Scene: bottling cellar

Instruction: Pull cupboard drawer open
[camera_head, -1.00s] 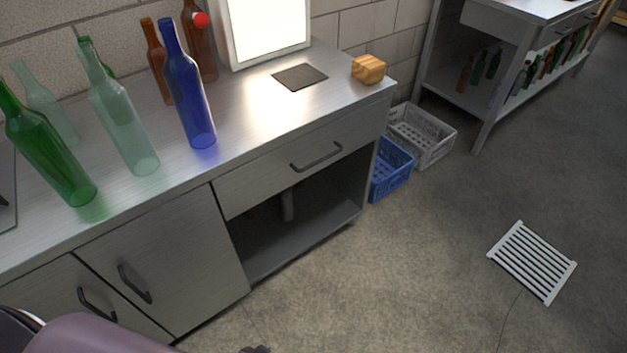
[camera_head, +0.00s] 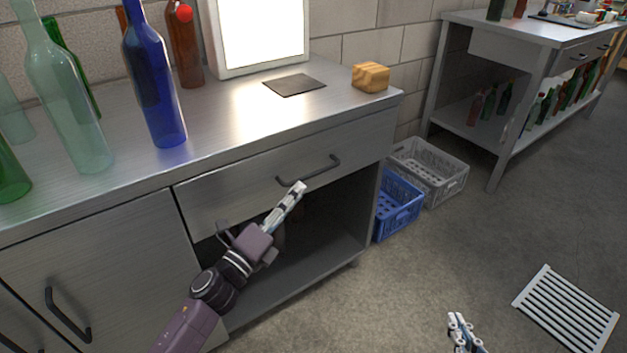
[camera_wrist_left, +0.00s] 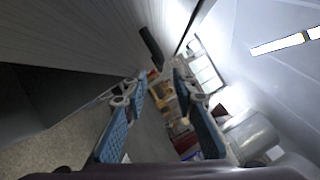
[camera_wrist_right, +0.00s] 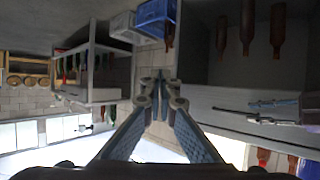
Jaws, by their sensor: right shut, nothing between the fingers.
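The cupboard drawer (camera_head: 235,190) is a grey metal front under the worktop, flush with the cupboard, so it looks closed. Its dark bar handle (camera_head: 308,170) shows in the head view and as a dark bar in the left wrist view (camera_wrist_left: 150,46). My left gripper (camera_head: 299,188) is just below and in front of the handle; contact cannot be told. In the left wrist view its fingers (camera_wrist_left: 160,82) are apart with nothing between them. My right gripper (camera_head: 455,322) is low over the floor at the bottom of the head view. Its fingertips (camera_wrist_right: 160,78) meet, empty.
Glass bottles, including a blue one (camera_head: 155,85), stand on the worktop's left. A wooden block (camera_head: 370,77) and dark plate (camera_head: 294,86) lie at its right. Blue (camera_head: 398,205) and grey (camera_head: 430,170) crates stand beside the cupboard. A white slatted grate (camera_head: 567,308) lies on open floor.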

